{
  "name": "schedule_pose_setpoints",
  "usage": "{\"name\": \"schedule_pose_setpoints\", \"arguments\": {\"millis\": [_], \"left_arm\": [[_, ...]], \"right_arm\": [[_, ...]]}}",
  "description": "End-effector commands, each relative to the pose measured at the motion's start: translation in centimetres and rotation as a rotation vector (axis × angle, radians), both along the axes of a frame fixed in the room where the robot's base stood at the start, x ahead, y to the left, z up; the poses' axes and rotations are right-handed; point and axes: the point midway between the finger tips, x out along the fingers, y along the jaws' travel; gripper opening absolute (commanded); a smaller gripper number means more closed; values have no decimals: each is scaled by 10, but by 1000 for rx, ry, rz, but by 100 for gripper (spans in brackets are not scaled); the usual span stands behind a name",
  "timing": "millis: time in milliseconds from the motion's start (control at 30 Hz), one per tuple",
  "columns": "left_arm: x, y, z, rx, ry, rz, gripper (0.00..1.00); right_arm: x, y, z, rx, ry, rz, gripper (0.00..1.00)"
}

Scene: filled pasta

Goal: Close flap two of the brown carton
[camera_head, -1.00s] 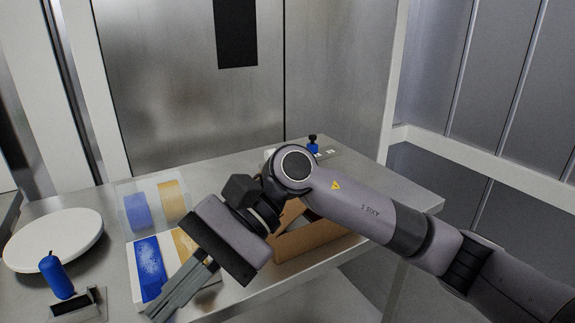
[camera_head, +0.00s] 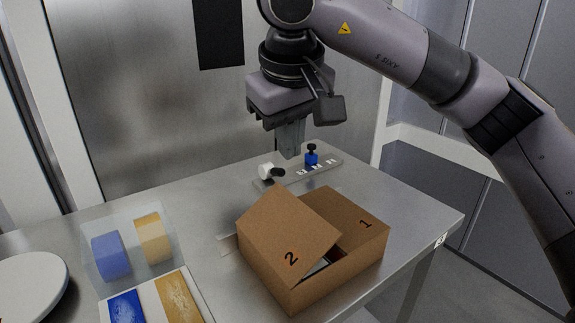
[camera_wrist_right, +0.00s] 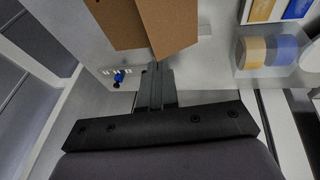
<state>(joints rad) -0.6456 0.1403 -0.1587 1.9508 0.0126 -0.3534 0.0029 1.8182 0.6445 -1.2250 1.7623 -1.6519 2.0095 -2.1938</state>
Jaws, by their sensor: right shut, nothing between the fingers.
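The brown carton (camera_head: 318,285) stands on the metal table near its right front edge. Flap two (camera_head: 287,232), marked "2", slants over the left part of the opening, its free edge raised. Flap one (camera_head: 352,217), marked "1", lies over the right part. A gap between them shows something dark inside. My right gripper (camera_head: 291,150) is shut and empty, pointing down above and behind the carton, apart from it. In the right wrist view, the gripper (camera_wrist_right: 156,70) shows with the carton (camera_wrist_right: 125,24) beyond its fingertips. My left gripper is not in view.
A plate with a blue knob (camera_head: 311,156) and a white knob (camera_head: 266,171) lies behind the carton, close to the gripper. A clear box (camera_head: 127,240) and a white tray (camera_head: 205,311) are at left, beside a round white board (camera_head: 30,285).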

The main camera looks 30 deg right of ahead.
Motion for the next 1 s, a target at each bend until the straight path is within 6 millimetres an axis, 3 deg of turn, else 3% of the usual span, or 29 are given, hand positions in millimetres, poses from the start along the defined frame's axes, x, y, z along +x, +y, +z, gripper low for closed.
{"name": "schedule_pose_setpoints", "arguments": {"millis": [600, 800, 1000], "left_arm": [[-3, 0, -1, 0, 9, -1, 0], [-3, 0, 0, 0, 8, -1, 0], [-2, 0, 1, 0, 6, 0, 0]], "right_arm": [[30, -24, -106, 3, 4, -1, 0], [31, -32, -121, 4, 3, 1, 0], [32, -34, -123, 4, 1, 1, 0]]}}
